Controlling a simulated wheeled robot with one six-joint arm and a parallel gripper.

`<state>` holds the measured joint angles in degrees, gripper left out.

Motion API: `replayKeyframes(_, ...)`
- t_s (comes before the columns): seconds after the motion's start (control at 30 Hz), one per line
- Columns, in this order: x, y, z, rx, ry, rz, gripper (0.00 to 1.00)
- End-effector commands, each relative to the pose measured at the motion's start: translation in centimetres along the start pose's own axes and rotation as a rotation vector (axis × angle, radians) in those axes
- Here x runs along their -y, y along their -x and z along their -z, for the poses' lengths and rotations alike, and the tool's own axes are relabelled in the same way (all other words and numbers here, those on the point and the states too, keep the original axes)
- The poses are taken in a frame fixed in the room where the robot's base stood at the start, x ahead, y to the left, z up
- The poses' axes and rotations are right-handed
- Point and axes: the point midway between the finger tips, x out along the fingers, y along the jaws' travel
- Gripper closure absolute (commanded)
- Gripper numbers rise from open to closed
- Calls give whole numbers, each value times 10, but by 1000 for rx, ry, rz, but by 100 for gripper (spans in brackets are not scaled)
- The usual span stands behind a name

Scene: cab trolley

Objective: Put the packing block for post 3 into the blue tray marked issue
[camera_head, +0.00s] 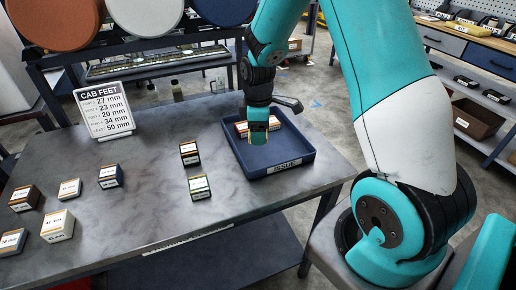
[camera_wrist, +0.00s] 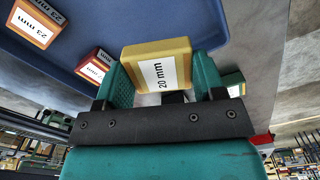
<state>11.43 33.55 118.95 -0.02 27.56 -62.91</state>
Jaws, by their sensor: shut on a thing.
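My gripper (camera_head: 257,128) is shut on a yellow block (camera_wrist: 157,58) with a white label reading 20 mm, clear in the wrist view between the fingers (camera_wrist: 163,82). In the head view my gripper is over the blue tray (camera_head: 304,153), whose front label reads ISSUE. Whether the held block touches the tray cannot be told.
Left of the tray stand a black block (camera_head: 189,148) and a green block (camera_head: 200,187). Several more blocks, including a navy one (camera_head: 110,176) and a white one (camera_head: 57,225), stand at the table's left. The grey table (camera_head: 150,205) is bare between these groups.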

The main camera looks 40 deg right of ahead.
Motion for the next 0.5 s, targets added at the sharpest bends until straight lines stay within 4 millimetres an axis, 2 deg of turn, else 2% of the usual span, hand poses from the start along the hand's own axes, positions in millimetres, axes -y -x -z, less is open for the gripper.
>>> replayKeyframes(0.03,1,-12,0,2,0,4,61)
replayKeyframes(0.1,1,-23,0,1,0,3,61)
replayKeyframes(0.27,0,-37,0,0,0,1,61)
replayKeyframes(0.5,0,-70,0,1,-1,1,61)
